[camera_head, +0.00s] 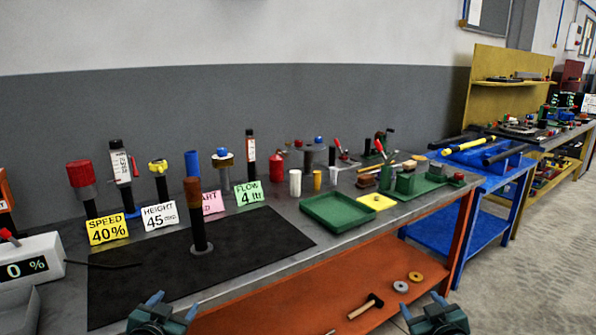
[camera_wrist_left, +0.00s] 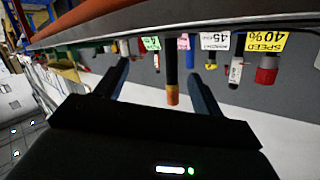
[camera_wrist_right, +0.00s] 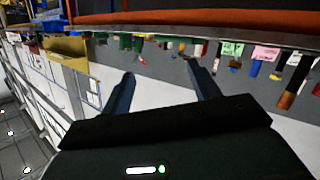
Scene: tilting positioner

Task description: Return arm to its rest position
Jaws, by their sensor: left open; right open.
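My left gripper (camera_head: 157,312) is at the bottom edge of the head view, in front of the workbench's front edge. Its two fingers stand apart with nothing between them, and they also show in the left wrist view (camera_wrist_left: 160,85). My right gripper (camera_head: 425,308) is at the bottom right, beyond the bench's front edge. It is also open and empty, as the right wrist view (camera_wrist_right: 162,90) shows. A black post with a brown top (camera_head: 195,215) stands upright on a black mat (camera_head: 260,235), apart from both grippers. Both wrist views appear upside down.
The grey bench (camera_head: 340,210) holds a green tray (camera_head: 340,212), a yellow pad (camera_head: 377,202) and several label cards, such as SPEED (camera_head: 107,229). A display box (camera_head: 30,262) is at left. A hammer (camera_head: 365,306) lies on the orange lower shelf (camera_head: 300,290). Open floor lies to the right.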

